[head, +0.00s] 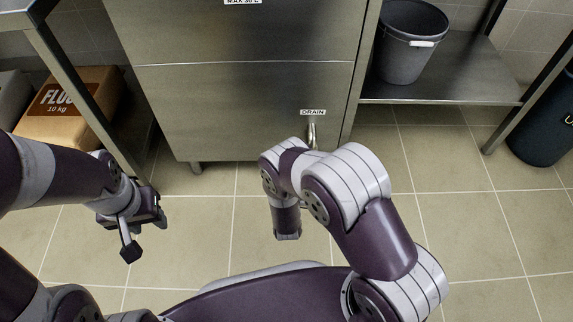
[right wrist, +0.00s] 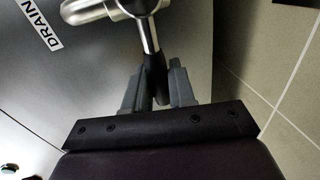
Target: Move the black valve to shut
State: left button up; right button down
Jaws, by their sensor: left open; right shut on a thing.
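The black valve lever (right wrist: 156,76) shows in the right wrist view, hanging from a metal stem below a pale metal pipe fitting (right wrist: 100,10). My right gripper (right wrist: 157,92) is shut on this lever, one grey finger on each side. In the head view the metal drain pipe (head: 312,130) shows under the DRAIN label (head: 312,112), low on the steel cabinet. My right arm hides the lever and right gripper there. My left gripper (head: 146,234) is open and empty above the floor at left, away from the valve.
The steel cabinet (head: 240,100) stands ahead. At right, a grey bucket (head: 408,50) stands on a steel shelf (head: 455,85), with a dark cylinder (head: 545,130) beyond. The tiled floor in front is clear.

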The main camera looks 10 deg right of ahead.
jog(key=shift+f, duration=0.25)
dwell(0.4)
jog(key=c, duration=1.1)
grip_release()
jog(key=shift+s+r, duration=0.1)
jog(key=shift+s, duration=0.05)
jog(key=p+v, duration=0.6)
jog(key=v, duration=0.6)
jog(key=shift+s, duration=0.15)
jog(key=shift+a, duration=0.1)
